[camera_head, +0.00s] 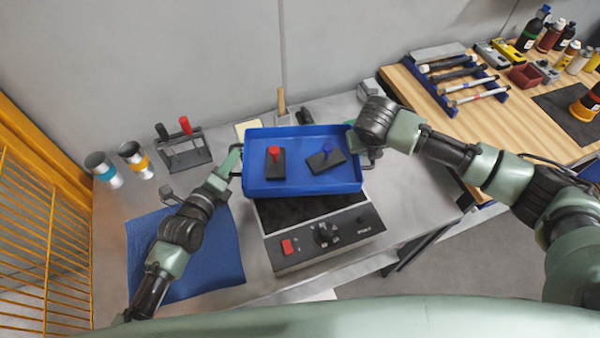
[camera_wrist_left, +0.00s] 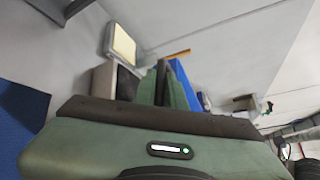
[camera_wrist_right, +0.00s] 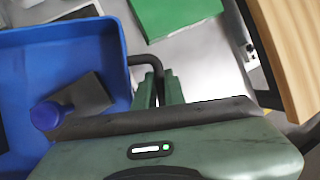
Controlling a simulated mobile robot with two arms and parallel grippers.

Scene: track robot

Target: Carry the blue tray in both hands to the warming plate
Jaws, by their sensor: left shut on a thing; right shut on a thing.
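The blue tray (camera_head: 300,188) is held level between my two grippers, over the back part of the warming plate (camera_head: 318,240). I cannot tell how large the gap under it is. A red-knobbed block (camera_head: 274,165) and a blue-knobbed block (camera_head: 326,160) stand in it. My left gripper (camera_head: 235,165) is shut on the tray's left handle, largely hidden by the fingers. My right gripper (camera_head: 367,152) is shut on the black right handle, which shows in the right wrist view (camera_wrist_right: 150,62). The warming plate's dark top, red switch and black knob show in front of the tray.
A blue mat (camera_head: 215,262) lies at the left of the metal bench, with two cups (camera_head: 133,160) and a rack (camera_head: 183,150) behind it. A wooden table (camera_head: 470,115) with tools and bottles is at the right. An orange wire fence (camera_head: 45,220) borders the left.

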